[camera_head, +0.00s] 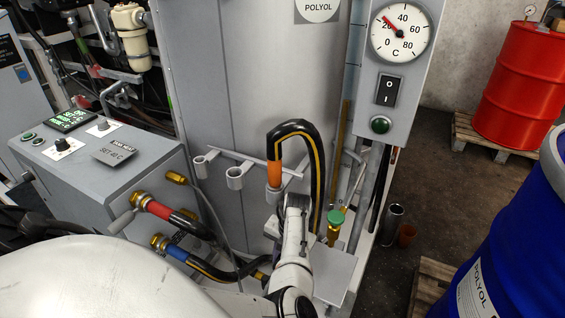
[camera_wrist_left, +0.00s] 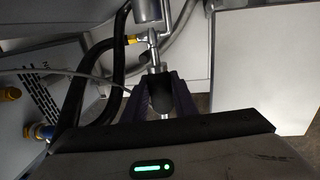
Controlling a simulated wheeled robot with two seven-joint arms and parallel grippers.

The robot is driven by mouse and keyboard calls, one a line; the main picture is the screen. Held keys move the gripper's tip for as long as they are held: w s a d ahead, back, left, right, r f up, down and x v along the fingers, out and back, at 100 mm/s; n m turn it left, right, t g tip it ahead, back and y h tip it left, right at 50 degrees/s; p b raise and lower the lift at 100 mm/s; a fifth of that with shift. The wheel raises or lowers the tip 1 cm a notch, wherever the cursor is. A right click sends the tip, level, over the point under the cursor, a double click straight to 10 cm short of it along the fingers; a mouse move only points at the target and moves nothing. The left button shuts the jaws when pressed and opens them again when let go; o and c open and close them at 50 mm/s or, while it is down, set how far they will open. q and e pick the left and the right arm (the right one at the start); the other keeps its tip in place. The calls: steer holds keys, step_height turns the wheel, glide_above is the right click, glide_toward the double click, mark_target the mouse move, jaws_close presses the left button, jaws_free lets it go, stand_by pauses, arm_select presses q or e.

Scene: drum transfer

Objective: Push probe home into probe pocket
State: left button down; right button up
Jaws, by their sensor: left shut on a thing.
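My left gripper (camera_wrist_left: 157,95) is shut on a dark grip, probably the probe (camera_wrist_left: 154,82), in the left wrist view. A thin metal rod runs up from this grip towards a grey metal cylinder (camera_wrist_left: 148,10), which may be the pocket. I cannot tell whether the rod is inside it or how deep. In the head view my left gripper (camera_head: 272,226) shows dark beside my white wrist, below the orange hose end; its fingertips and the held probe are hidden there. My right gripper is not in view.
An orange-ended black hose (camera_head: 274,172) stands in a rack next to an empty holder cup (camera_head: 235,178). Red (camera_head: 158,209) and blue (camera_head: 177,253) hose ends join the cabinet at left. A green-capped valve (camera_head: 335,217) stands right of my arm. A blue drum (camera_head: 515,240) is at far right.

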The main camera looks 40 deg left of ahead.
arm_select(q)
steer(key=shift+w+a, duration=0.25)
steer(key=shift+w, duration=0.5)
steer(key=shift+w+a, duration=0.25)
steer(key=shift+w, duration=0.45)
steer(key=shift+w+a, duration=0.1)
steer(key=shift+w, duration=0.15)
steer(key=shift+w+a, duration=0.15)
steer(key=shift+w, duration=0.35)
steer(key=shift+w, duration=0.1)
steer(key=shift+w+a+r, duration=0.1)
steer(key=shift+w+a, duration=0.05)
steer(key=shift+w, duration=0.25)
steer(key=c, duration=1.4)
jaws_free()
steer(key=shift+o, duration=0.2)
steer(key=shift+s, duration=0.15)
